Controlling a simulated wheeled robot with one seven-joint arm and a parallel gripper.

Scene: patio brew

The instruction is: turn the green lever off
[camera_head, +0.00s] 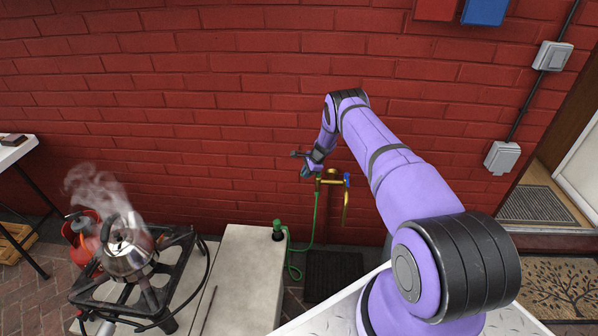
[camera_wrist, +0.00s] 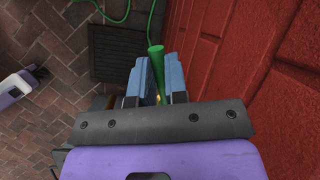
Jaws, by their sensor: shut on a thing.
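A brass tap (camera_head: 331,181) is on the brick wall, with a blue lever (camera_head: 347,180) on its right side. My gripper (camera_head: 311,168) is at the tap's left side. In the wrist view the gripper (camera_wrist: 156,78) has its two blue-grey fingers close around the green lever (camera_wrist: 157,62), a stick-like green piece that pokes out between them. The lower part of the green lever is hidden by the fingers and the gripper's body. In the head view the green lever is hidden by my gripper, so its angle is hard to tell there.
A green hose (camera_head: 315,215) hangs from the tap's left side and runs to a green nozzle (camera_head: 277,228) on a pale counter (camera_head: 240,280). A steaming kettle (camera_head: 127,250) stands on a burner (camera_head: 160,285) at left. A dark grate (camera_head: 335,272) lies below the tap.

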